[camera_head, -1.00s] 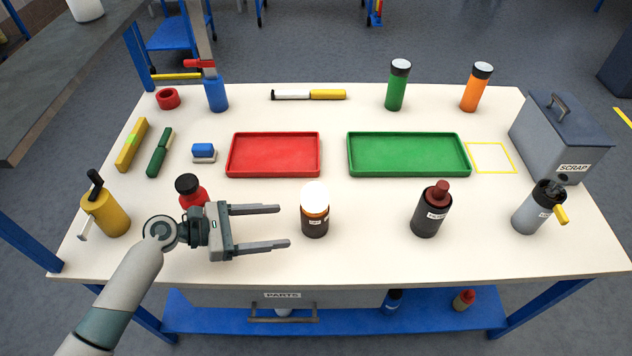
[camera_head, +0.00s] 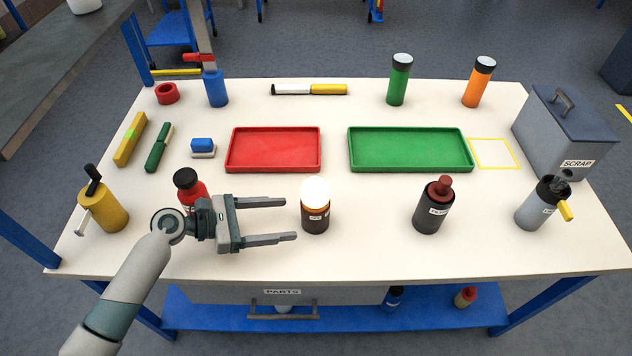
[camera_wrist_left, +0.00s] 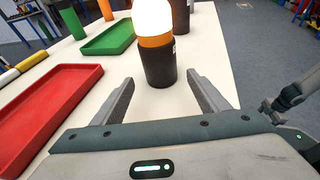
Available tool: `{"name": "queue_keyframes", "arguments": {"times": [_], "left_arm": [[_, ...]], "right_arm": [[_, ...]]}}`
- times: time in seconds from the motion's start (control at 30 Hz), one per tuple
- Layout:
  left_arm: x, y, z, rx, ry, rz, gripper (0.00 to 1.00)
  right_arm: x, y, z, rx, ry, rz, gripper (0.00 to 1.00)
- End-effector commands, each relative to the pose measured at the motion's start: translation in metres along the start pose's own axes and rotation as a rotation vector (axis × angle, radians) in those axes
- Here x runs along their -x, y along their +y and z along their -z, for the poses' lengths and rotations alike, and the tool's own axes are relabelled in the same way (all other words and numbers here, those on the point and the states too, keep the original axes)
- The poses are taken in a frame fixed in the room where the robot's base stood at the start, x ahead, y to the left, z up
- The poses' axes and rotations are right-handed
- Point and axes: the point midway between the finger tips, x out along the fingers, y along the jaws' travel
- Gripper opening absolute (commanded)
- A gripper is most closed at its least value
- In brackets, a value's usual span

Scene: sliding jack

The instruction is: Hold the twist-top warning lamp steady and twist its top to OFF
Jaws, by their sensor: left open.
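The twist-top warning lamp (camera_head: 315,221) stands upright on the table, with a glowing white dome, an amber band and a dark body with a small label. My left gripper (camera_head: 290,219) is open and empty, just left of the lamp in the head view, its two fingers pointing at it. In the left wrist view the lamp (camera_wrist_left: 158,62) stands ahead, between the lines of the two open fingers (camera_wrist_left: 158,95) and slightly beyond their tips. No finger visibly touches it. The label's text is too small to read. My right gripper is out of view.
A red bottle (camera_head: 188,187) stands close behind my left wrist. A dark red-topped canister (camera_head: 431,212) stands right of the lamp. Red (camera_head: 232,168) and green (camera_head: 356,166) trays lie behind. A yellow cranked can (camera_head: 108,213) is at the left. Table between lamp and canister is clear.

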Motion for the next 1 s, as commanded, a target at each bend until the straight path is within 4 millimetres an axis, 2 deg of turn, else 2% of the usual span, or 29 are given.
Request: {"name": "queue_keyframes", "arguments": {"times": [0.37,0.53,0.57,0.67,0.9,1.0], "left_arm": [[-0.033,0.0,0.001,-0.001,-0.002,0.001,0.68],[-0.046,-0.001,0.001,0.0,-0.001,0.002,0.68],[-0.049,-0.001,-0.002,0.001,-0.001,0.002,0.68],[-0.058,-0.001,-0.002,0.001,-0.001,0.001,0.68],[-0.077,0.0,-0.002,0.0,-0.001,0.001,0.68],[-0.082,0.0,-0.001,0.0,-0.001,0.001,0.68]], "right_arm": [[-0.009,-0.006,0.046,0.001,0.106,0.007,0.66],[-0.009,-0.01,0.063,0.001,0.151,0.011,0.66],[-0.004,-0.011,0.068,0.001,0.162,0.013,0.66],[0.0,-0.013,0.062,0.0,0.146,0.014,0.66],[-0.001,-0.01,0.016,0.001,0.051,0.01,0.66],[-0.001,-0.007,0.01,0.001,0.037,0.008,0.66]]}}
